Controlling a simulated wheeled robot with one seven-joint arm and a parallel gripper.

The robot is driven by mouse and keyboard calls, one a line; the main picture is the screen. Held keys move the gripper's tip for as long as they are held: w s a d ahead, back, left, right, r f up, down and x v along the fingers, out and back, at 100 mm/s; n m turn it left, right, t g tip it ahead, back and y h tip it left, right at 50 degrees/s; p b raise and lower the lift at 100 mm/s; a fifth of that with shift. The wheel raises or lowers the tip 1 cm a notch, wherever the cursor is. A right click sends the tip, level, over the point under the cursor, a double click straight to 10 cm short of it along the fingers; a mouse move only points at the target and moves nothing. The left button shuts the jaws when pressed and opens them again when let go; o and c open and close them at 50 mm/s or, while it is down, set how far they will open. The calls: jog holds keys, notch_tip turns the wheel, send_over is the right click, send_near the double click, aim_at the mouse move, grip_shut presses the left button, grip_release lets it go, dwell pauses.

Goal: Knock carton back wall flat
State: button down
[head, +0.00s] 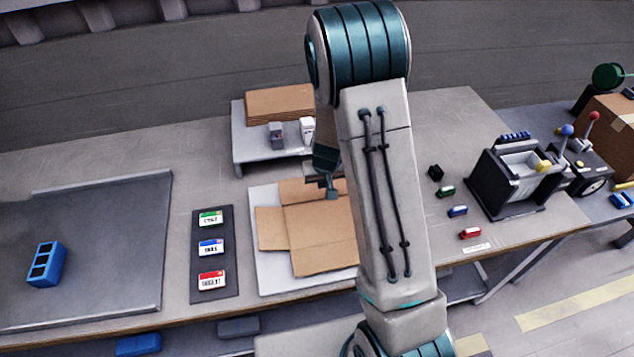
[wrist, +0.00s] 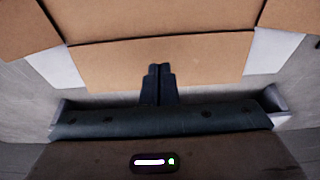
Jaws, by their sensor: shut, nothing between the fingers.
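The brown cardboard carton (head: 318,240) lies opened out on a white board, with a left flap (head: 270,228) spread flat and a back panel (head: 298,192) at its far edge. The back panel looks low and close to flat; its exact tilt is hard to tell, and my arm hides the carton's right side. My gripper (head: 331,191) is shut and empty, pointing down at the back panel. In the wrist view, my gripper (wrist: 160,70) has its fingertips together in front of a cardboard panel (wrist: 215,52); contact cannot be told.
A raised shelf (head: 262,150) with flat cardboard and small devices stands behind the carton. A dark label strip (head: 212,262) lies left, and a grey mat (head: 100,255) with a blue block (head: 46,264) is farther left. A black fixture (head: 510,182) stands at right.

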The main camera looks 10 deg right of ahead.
jog(key=shift+s+b, duration=0.3)
jog(key=shift+s, duration=0.1)
jog(key=shift+s+r, duration=0.15)
jog(key=shift+s, duration=0.05)
notch_tip(320, 180, up, 7)
jog(key=p, duration=0.5)
dwell(1.3)
